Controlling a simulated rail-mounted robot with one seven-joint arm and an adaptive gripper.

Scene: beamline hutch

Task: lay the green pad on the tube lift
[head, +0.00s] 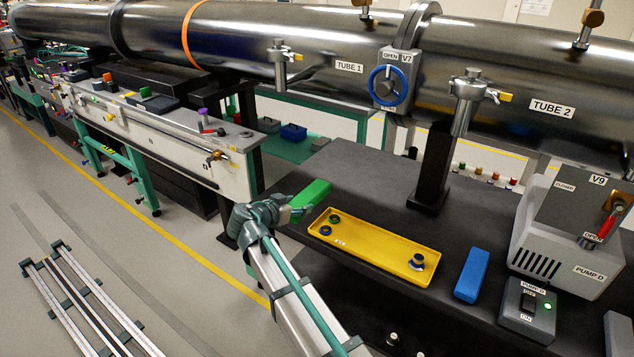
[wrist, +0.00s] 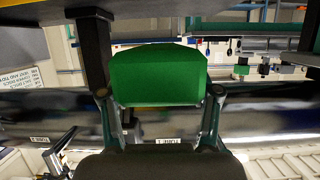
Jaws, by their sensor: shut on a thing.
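The green pad (head: 311,196) is a bright green block held at the end of my arm, near the left end of the dark bench. My gripper (head: 291,211) is shut on it. In the wrist view the pad (wrist: 158,75) sits between the two fingers of my gripper (wrist: 159,95), one at each side. From the head view I cannot tell whether the pad touches the bench top. A teal frame (head: 127,160) with a small yellow label stands at the left bench; I cannot tell whether it is the tube lift.
A yellow tray (head: 385,255) with small round parts lies right of my gripper. A blue block (head: 472,274), a switch box (head: 528,309) and pump D (head: 570,240) stand further right. Large steel tubes (head: 330,45) run above the bench, with a dark post (head: 434,165) below.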

